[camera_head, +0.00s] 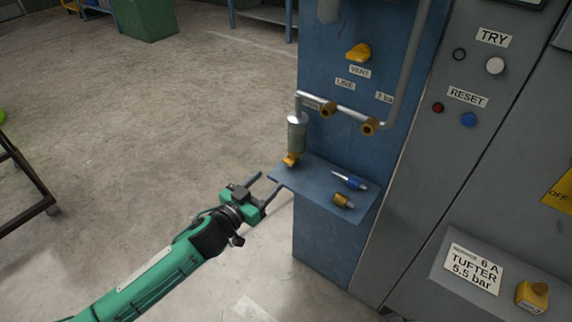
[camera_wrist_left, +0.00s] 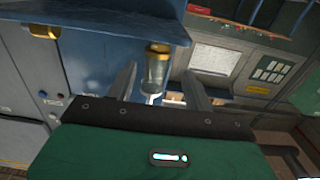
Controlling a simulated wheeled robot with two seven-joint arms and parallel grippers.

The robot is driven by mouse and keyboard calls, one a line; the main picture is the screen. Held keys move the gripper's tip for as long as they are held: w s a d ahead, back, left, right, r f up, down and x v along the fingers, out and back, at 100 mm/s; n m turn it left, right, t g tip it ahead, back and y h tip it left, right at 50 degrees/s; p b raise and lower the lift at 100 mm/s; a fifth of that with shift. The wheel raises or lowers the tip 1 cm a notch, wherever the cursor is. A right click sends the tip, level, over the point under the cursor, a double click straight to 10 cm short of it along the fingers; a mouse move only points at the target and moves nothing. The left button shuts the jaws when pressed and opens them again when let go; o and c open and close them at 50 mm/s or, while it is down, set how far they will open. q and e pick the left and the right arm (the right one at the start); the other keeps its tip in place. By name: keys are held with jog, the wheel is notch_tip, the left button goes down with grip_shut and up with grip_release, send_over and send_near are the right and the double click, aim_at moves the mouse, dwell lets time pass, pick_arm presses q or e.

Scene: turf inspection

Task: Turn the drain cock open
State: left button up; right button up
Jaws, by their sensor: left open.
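The drain cock (camera_head: 290,160) is a small yellow handle under a grey cylindrical bowl (camera_head: 297,132), beside the left edge of a small blue shelf. Its exact turn angle is too small to tell. My left gripper (camera_head: 267,186) is open and empty, below and left of the cock, with its fingers apart from it. In the left wrist view, a clear-looking cylinder with a gold-coloured band (camera_wrist_left: 157,68) appears between the two fingers (camera_wrist_left: 160,88); I cannot tell which part it is. My right gripper is not in view.
The blue shelf (camera_head: 325,180) holds a blue-handled item (camera_head: 349,181) and a brass fitting (camera_head: 343,201). Above are a yellow vent knob (camera_head: 359,52), pipe and brass fittings (camera_head: 328,109). A grey cabinet (camera_head: 415,160) stands right. Open floor (camera_head: 150,130) lies left.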

aim_at(287, 163)
pick_arm(q)
jog(key=x, duration=0.8)
jog(key=shift+w+d+b, duration=0.1)
jog(key=shift+w+b, duration=0.1)
jog(key=shift+b, duration=0.15)
jog(key=shift+w+d, duration=0.35)
jog(key=shift+w, duration=0.05)
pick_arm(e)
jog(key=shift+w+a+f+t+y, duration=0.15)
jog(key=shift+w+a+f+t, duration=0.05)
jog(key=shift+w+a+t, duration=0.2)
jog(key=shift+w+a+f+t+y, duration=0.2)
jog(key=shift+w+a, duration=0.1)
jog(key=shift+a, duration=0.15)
